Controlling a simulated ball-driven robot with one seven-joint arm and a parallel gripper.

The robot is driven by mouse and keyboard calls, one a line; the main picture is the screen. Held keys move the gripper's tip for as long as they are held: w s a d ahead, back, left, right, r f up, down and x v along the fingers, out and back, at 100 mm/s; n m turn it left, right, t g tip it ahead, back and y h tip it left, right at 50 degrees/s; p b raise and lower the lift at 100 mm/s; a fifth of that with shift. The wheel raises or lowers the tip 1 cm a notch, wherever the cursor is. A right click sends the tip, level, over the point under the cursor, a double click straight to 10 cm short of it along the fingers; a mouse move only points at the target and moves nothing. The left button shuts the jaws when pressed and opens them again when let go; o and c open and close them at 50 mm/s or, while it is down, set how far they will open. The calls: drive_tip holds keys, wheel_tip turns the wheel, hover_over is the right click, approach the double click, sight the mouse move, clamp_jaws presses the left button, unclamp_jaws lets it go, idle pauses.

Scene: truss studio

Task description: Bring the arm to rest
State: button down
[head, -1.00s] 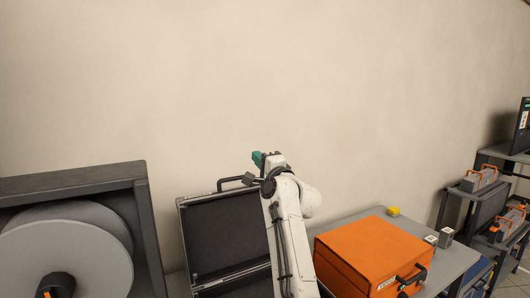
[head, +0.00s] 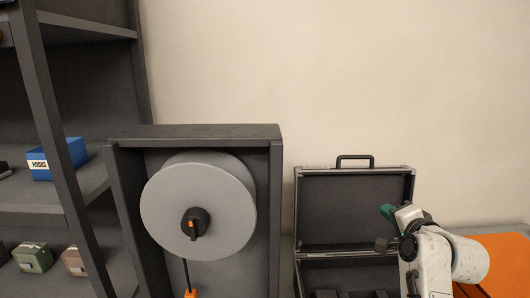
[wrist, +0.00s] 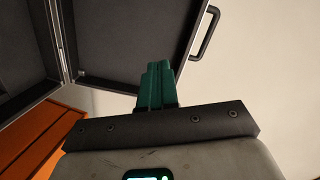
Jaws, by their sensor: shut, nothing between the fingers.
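My gripper shows at the right of the head view (head: 387,211), in front of the open lid of a dark case (head: 335,205). In the wrist view its green fingers (wrist: 157,84) are together with nothing between them. My white arm (head: 428,262) is raised and bent, and part of it runs out of the bottom of the head view. The case's open lid and handle also show beyond the fingers in the wrist view (wrist: 130,35).
A grey reel (head: 185,205) stands in a dark frame (head: 265,150) left of the case. A dark shelf unit (head: 65,85) at the left holds a blue box (head: 70,155) and small cases. An orange case (head: 505,262) is behind my arm at the right. Bare wall fills the upper middle.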

drive_tip(key=s+a+f+n+g, duration=0.2)
drive_tip(key=s+f+n+g, duration=0.45)
drive_tip(key=s+f, duration=1.45)
drive_tip(key=s+a+f+n+g, duration=0.1)
drive_tip(key=s+f+g, duration=0.3)
drive_tip(key=s, duration=1)
drive_tip(key=s+a+f+n+g+h, duration=0.1)
drive_tip(key=s+f+n+g, duration=0.3)
drive_tip(key=s, duration=1)
drive_tip(key=shift+a+f, duration=0.2)
drive_tip(key=shift+f, duration=0.6)
